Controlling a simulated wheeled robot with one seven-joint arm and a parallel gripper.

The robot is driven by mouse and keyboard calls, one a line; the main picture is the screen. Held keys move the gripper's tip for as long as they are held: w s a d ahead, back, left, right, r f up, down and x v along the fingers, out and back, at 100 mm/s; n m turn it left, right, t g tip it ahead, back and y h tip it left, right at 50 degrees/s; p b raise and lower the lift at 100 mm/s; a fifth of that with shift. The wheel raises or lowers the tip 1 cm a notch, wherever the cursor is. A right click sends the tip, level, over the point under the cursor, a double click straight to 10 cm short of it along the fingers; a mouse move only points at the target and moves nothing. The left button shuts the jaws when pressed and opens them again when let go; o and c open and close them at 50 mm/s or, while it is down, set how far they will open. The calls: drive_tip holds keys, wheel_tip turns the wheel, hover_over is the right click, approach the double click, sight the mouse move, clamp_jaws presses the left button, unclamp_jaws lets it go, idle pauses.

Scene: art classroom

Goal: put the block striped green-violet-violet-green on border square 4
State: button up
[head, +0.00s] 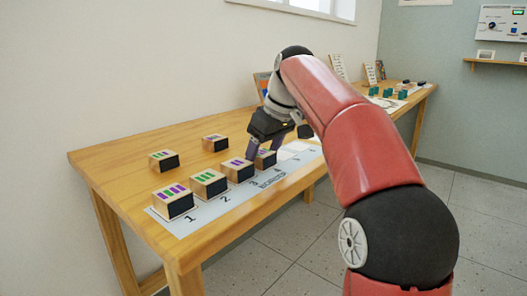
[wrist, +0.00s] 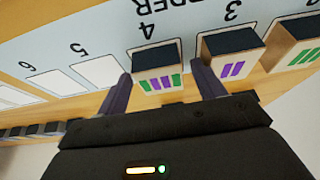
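The block striped green-violet-violet-green (wrist: 158,82) stands upright at border square 4 in the wrist view, by the printed 4, and covers most of that square. In the head view the block (head: 265,161) is partly hidden by my gripper (head: 262,148). In the wrist view my gripper (wrist: 160,82) is open, with one dark finger on each side of the block. Small gaps show between the fingers and the block. The border strip (head: 212,211) with numbered squares lies along the table's front edge.
A violet-striped block (wrist: 232,55) on square 3 is close beside one finger. Green-striped (head: 208,184) and mixed-striped (head: 172,203) blocks stand on squares 2 and 1. Two loose blocks (head: 163,161) (head: 214,143) stand behind. Square 5 (wrist: 97,70) is empty.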

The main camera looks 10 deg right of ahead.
drive_tip(key=shift+r, duration=0.3)
drive_tip(key=p+v, duration=0.4)
drive_tip(key=v, duration=0.7)
drive_tip(key=shift+r+p, duration=0.35)
drive_tip(key=shift+r, duration=0.05)
drive_tip(key=shift+s, duration=0.2)
